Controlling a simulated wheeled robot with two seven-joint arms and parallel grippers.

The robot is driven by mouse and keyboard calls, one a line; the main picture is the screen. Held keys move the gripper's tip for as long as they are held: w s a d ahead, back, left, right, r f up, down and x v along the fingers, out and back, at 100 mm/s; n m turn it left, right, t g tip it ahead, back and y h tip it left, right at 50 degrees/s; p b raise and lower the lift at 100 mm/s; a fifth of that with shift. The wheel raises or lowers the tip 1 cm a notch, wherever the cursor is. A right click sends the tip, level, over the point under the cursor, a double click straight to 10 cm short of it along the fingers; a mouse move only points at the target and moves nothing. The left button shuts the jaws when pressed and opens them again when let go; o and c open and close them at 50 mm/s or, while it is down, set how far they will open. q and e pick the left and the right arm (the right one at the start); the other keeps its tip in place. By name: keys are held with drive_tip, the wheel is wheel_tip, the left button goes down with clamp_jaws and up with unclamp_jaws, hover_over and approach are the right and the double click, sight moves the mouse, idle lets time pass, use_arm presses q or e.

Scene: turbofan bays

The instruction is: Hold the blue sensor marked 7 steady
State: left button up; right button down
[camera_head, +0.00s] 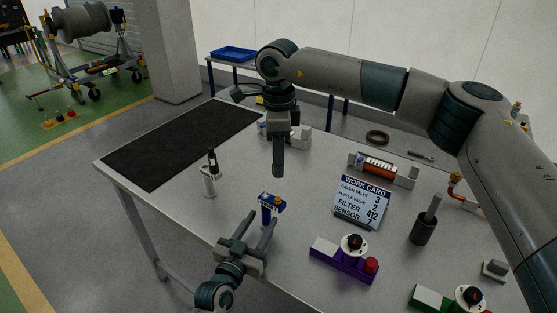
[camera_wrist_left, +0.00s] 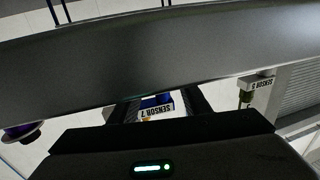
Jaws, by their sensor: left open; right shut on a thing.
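The blue sensor marked 7 (camera_head: 271,203) stands near the table's front edge in the head view. Its "SENSOR 7" label (camera_wrist_left: 157,111) shows upside down between the fingers in the left wrist view. My left gripper (camera_head: 256,228) is open, its two fingers spread on either side of the sensor, with a gap on each side in the wrist view (camera_wrist_left: 160,105). My right gripper (camera_head: 278,172) points down above and behind the sensor, apart from it in the picture. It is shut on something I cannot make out. A broad dark bar hides much of the wrist view.
A sensor marked 5 (camera_wrist_left: 257,83) is nearby; a pale upright piece (camera_head: 209,184) stands to the left. The work card (camera_head: 362,202), purple valve block (camera_head: 345,262), green valve block (camera_head: 428,299) and dark cylinder (camera_head: 423,230) are rightward. The black mat (camera_head: 180,145) is bare.

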use_arm(q)
drive_tip(key=v, duration=0.7)
drive_tip(key=shift+s+a, duration=0.15)
drive_tip(key=shift+s, duration=0.15)
drive_tip(key=shift+s, duration=0.1)
use_arm(e)
drive_tip(key=shift+s, duration=0.1)
